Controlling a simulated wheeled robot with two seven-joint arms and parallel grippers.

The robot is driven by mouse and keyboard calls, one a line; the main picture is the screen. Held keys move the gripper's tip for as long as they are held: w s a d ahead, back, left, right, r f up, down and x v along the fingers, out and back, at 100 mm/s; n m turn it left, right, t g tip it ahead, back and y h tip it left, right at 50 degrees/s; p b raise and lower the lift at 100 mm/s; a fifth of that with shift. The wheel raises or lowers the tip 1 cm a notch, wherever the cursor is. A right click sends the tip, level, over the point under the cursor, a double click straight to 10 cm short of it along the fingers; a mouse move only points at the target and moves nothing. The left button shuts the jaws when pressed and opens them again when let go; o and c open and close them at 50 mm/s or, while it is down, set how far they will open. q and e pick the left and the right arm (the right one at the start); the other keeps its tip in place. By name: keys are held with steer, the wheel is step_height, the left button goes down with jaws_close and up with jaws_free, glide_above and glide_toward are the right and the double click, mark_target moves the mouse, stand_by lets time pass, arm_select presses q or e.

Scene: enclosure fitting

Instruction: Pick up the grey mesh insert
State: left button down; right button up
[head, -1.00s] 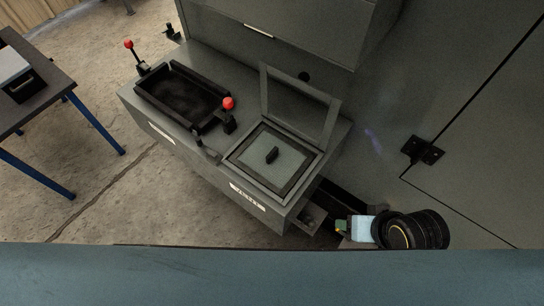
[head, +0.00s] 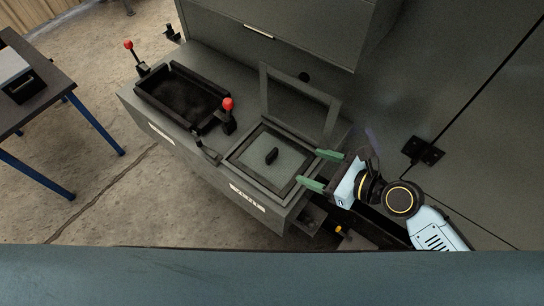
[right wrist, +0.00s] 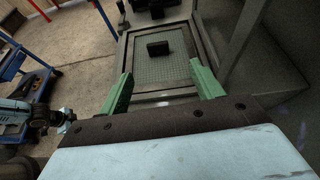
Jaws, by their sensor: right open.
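The grey mesh insert (head: 286,163) lies flat in a square framed opening in the top of the grey enclosure, with a small black block-shaped handle (head: 271,156) standing at its middle. In the right wrist view the mesh (right wrist: 147,68) and its black handle (right wrist: 158,49) lie ahead, beyond the fingertips. My right gripper (head: 323,170) is open and empty, with green fingers apart, at the right edge of the opening; its fingers also show in the right wrist view (right wrist: 160,85). It does not touch the handle. My left gripper is not identifiable in the head view.
A raised open frame lid (head: 300,104) stands behind the opening. A black tray (head: 182,96) and red-knobbed levers (head: 228,104) are to the left. A tall grey cabinet (head: 455,110) borders the right. A blue-legged table (head: 50,90) stands far left.

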steer(key=shift+w+a+f+m, duration=0.1)
steer(key=shift+w+a+m, duration=0.05)
steer(key=shift+w+m, duration=0.15)
steer(key=b, duration=0.1)
glide_toward(272, 153)
steer(key=x, duration=0.5)
steer(key=shift+w+d+f, duration=0.15)
steer(key=shift+w+d, duration=0.1)
steer(key=shift+d, duration=0.1)
steer(key=x, duration=0.1)
steer(key=b+x, duration=0.1)
steer(key=x, duration=0.3)
steer(key=shift+s+a+b, duration=0.2)
steer(key=shift+a+b, duration=0.1)
steer(key=shift+a, duration=0.05)
steer(key=c, duration=1.1)
steer(key=shift+c, duration=0.3)
